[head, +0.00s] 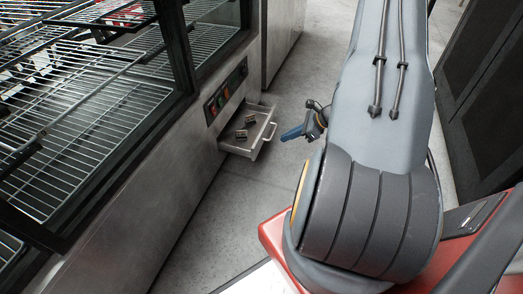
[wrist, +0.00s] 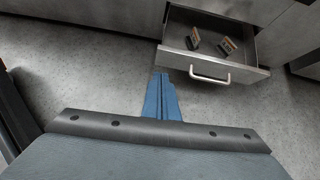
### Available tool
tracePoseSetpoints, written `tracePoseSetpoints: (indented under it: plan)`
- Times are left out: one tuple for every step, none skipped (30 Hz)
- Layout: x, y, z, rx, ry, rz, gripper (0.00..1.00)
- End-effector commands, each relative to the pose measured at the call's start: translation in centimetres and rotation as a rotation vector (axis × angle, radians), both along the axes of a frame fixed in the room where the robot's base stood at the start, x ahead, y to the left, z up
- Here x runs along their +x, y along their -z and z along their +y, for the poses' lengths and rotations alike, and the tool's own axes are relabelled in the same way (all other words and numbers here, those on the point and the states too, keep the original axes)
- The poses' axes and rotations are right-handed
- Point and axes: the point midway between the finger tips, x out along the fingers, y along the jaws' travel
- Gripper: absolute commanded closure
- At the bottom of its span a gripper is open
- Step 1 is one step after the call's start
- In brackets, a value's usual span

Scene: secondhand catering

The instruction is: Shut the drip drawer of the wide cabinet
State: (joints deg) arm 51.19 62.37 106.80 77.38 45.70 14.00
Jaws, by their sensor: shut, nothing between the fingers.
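The drip drawer (head: 236,142) of the wide cabinet (head: 165,190) stands pulled out, below a small panel of buttons. Its bar handle (head: 265,140) is on its front. In the wrist view the drawer (wrist: 252,65) is at the upper right, with its handle (wrist: 210,77) facing me and two small blocks (wrist: 227,46) inside. My gripper (head: 285,137) has blue fingers, shut and empty, a short way to the right of the drawer front in the head view. In the wrist view my gripper (wrist: 161,78) points toward the drawer, left of the handle, apparently without touching it.
The cabinet has glass-sided wire shelves (head: 70,110) above. The button panel (head: 226,91) is just over the drawer. Grey floor (head: 315,60) lies open beyond and around the drawer. Dark panels (head: 485,90) stand at the right.

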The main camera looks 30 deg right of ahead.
Motion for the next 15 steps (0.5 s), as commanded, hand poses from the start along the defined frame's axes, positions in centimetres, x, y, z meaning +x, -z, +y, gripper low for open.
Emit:
tracePoseSetpoints:
  plan:
    - [0.0,1.2,-0.7,0.010,0.031,0.001,1.00]
    - [0.0,1.5,-0.9,0.013,0.045,0.000,1.00]
    - [0.0,1.8,-1.1,0.017,0.057,0.001,1.00]
    - [0.1,1.9,-1.2,0.018,0.062,0.000,1.00]
    - [0.1,2.0,-1.2,0.020,0.066,0.001,1.00]
    - [0.3,2.2,-1.1,0.021,0.066,0.000,1.00]
    - [0.4,2.4,-1.0,0.021,0.066,0.000,1.00]
    - [0.6,2.6,-0.8,0.021,0.065,0.000,1.00]
    - [0.9,3.0,-0.6,0.021,0.062,0.001,1.00]
    - [1.2,3.4,-0.3,0.021,0.062,0.001,1.00]
    - [1.4,3.7,-0.1,0.021,0.062,0.001,1.00]
    - [1.9,4.2,0.2,0.020,0.063,0.001,1.00]
    - [2.2,4.7,0.4,0.020,0.062,0.001,1.00]
    - [2.5,5.1,0.7,0.021,0.061,0.001,1.00]
    - [3.0,5.7,1.1,0.021,0.062,0.002,1.00]
